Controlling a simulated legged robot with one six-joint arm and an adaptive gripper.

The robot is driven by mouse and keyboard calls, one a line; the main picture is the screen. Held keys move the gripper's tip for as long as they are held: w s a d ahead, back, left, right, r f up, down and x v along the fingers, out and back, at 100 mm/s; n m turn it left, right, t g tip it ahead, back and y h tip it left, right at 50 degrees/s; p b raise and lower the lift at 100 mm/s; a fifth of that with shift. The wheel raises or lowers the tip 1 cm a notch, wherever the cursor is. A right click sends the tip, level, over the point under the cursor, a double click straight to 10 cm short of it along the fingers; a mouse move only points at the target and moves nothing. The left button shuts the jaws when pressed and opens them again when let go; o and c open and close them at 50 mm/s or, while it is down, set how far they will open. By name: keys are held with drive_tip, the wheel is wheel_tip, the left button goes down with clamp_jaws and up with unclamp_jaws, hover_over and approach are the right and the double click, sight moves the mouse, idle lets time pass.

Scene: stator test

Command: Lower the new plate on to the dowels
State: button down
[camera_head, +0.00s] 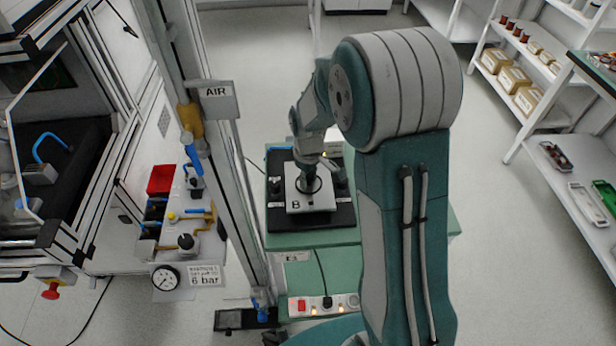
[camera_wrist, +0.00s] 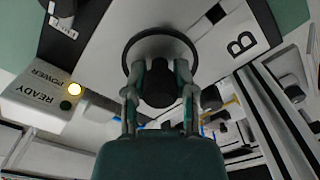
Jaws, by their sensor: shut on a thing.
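The new plate (camera_head: 320,201) is light grey, square and marked "B", with a dark ring around its middle. It lies over a black base (camera_head: 345,216) on the green stand. In the wrist view the plate (camera_wrist: 215,45) fills the upper middle, with the "B" at right. My gripper (camera_head: 311,174) is over the plate's middle. In the wrist view its two fingers (camera_wrist: 160,72) are shut on the black knob (camera_wrist: 160,90) inside the ring. I cannot make out the dowels, nor whether the plate's underside touches the base.
Black knobs (camera_head: 275,187) stand beside the plate on the base. A box (camera_wrist: 40,97) marked POWER and READY has a lit yellow lamp. A post with an AIR sign (camera_head: 216,92) rises left of the stand. A power strip (camera_head: 325,304) lies in front.

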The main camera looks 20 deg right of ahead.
drive_tip(key=shift+f, duration=1.4)
idle(0.7)
drive_tip(key=shift+c, duration=1.8)
unclamp_jaws()
wheel_tip(320, 180, up, 12)
drive_tip(key=shift+f, duration=0.1)
drive_tip(key=s+r+m+t, duration=0.2)
drive_tip(key=s+r, duration=0.4)
drive_tip(key=s, duration=0.5)
drive_tip(key=s+r+m+t, duration=0.3)
drive_tip(key=s+r, duration=0.4)
drive_tip(key=s, duration=0.4)
drive_tip(key=shift+r+m+t, duration=0.3)
drive_tip(key=shift+m, duration=0.6)
